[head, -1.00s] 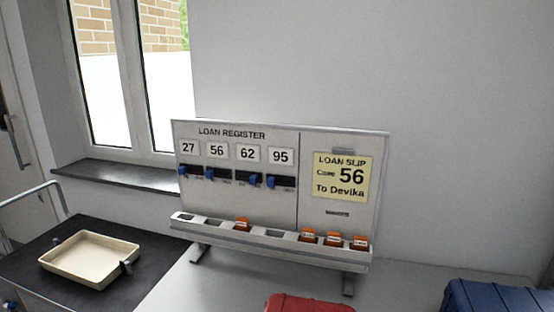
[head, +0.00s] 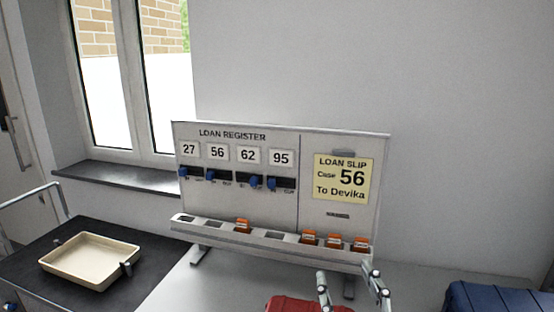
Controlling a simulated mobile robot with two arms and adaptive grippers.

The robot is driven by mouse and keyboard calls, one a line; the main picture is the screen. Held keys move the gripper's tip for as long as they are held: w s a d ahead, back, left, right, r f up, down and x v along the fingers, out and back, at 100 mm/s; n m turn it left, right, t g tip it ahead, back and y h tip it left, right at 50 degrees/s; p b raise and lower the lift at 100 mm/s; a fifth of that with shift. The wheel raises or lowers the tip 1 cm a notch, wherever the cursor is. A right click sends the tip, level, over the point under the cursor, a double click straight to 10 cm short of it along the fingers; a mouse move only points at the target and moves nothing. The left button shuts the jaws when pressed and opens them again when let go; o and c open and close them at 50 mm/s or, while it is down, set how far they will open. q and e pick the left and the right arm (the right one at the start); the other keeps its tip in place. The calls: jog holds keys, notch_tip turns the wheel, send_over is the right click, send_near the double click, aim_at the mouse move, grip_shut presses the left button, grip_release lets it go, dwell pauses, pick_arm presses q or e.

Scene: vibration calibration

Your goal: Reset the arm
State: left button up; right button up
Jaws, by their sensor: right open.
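My right gripper (head: 346,275) is in the head view at the bottom, right of the middle. Its two grey fingers stand well apart, with nothing seen between them. It is in front of the lower right part of the loan register board (head: 240,205), near the board's right foot. My left gripper is not in view.
The board has blue sliders under 27, 56, 62 and 95, and a yellow slip (head: 342,178) reading case 56. Orange tags sit in its ledge (head: 270,243). A red case (head: 290,304), blue case (head: 495,297) and cream tray (head: 90,262) are nearby.

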jog(key=d+f+m+g+h, duration=0.3)
jog(key=d+f+g, duration=0.25)
jog(key=f, duration=0.65)
jog(key=s+d+f+g, duration=0.3)
jog(key=s+f+g, duration=0.8)
jog(key=s+f, duration=0.95)
notch_tip(320, 180, down, 28)
jog(key=s+g, duration=0.2)
jog(key=s, duration=0.1)
jog(key=s+d+f+g, duration=0.1)
jog(key=s+d+f, duration=0.2)
jog(key=s+f, duration=1.1)
jog(key=shift+s+f+n, duration=0.35)
jog(key=shift+s+n, duration=0.05)
jog(key=shift+s, duration=0.55)
jog(key=shift+c, duration=0.2)
